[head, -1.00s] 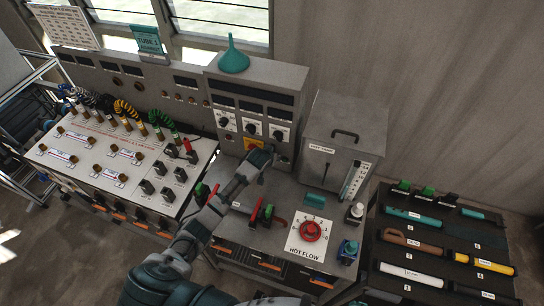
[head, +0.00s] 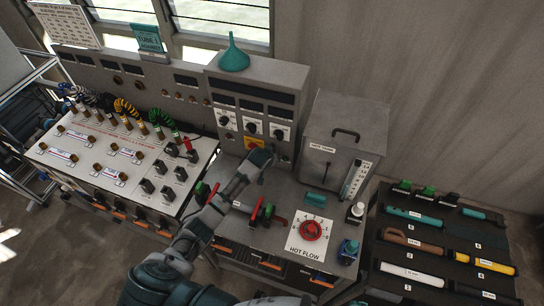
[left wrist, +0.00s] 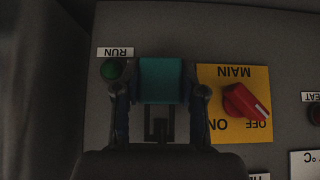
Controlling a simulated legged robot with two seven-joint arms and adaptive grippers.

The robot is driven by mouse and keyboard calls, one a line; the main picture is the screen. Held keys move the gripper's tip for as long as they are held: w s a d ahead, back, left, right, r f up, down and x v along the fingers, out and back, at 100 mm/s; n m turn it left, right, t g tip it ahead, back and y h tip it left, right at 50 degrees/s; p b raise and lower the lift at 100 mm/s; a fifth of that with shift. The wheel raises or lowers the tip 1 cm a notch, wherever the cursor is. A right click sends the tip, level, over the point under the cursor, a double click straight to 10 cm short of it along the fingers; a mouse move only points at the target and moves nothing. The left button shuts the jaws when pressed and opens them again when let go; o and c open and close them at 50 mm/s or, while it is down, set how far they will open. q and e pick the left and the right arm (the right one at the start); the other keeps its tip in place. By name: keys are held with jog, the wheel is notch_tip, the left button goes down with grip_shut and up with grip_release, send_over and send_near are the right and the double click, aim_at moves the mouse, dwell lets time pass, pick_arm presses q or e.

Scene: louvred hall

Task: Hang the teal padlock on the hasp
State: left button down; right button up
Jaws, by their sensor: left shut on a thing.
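The teal padlock (left wrist: 160,80) is between the two fingers of my left gripper (left wrist: 160,98) in the left wrist view, and the gripper is shut on it. It is in front of the grey panel, between the green RUN button (left wrist: 112,69) and the red switch (left wrist: 245,101) on the yellow MAIN plate. Its shackle and the hasp cannot be made out clearly. In the head view my left gripper (head: 262,158) is at the front of the control cabinet (head: 290,72) and hides the padlock. My right gripper is not in view.
A grey tank (head: 345,130) stands right of the gripper. The bench in front carries a red HOT FLOW dial (head: 311,231), a teal block (head: 316,198) and valve handles. A switch console (head: 60,180) is at left, and a dark tool rack (head: 425,235) at right.

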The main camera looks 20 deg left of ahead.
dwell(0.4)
pick_arm(q)
jog(key=c, duration=0.6)
grip_release()
jog(key=s+r, duration=0.1)
jog(key=s, duration=0.1)
jog(key=s+r, duration=0.1)
jog(key=s, duration=0.1)
jog(key=s+r, duration=0.1)
jog(key=s, duration=0.1)
jog(key=shift+s+d, duration=0.15)
jog(key=shift+d, duration=0.05)
jog(key=v, duration=1.1)
jog(key=shift+s+r, duration=0.25)
jog(key=shift+r, duration=0.05)
